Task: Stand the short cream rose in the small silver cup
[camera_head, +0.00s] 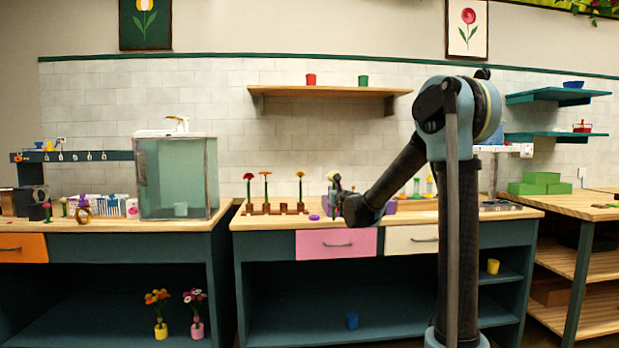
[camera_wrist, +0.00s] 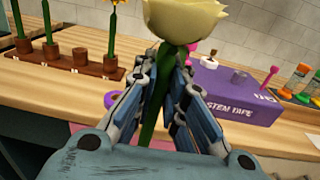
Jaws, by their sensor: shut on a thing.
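The cream rose (camera_wrist: 186,18) is upright in my gripper (camera_wrist: 168,62), with its green stem (camera_wrist: 156,110) between the fingers and its bloom above the fingertips. In the head view, my gripper (camera_head: 338,196) is over the middle workbench, in front of the wall, and the pale bloom (camera_head: 333,176) is small there. The stem's lower end is hidden by my gripper.
A wooden stand (camera_wrist: 82,62) with several flowers is left of my gripper. A purple stem-tape box (camera_wrist: 236,96) is to the right, with bottles (camera_wrist: 297,78) beyond. A purple ring (camera_wrist: 113,98) lies on the bench. A glass tank (camera_head: 176,176) stands further left.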

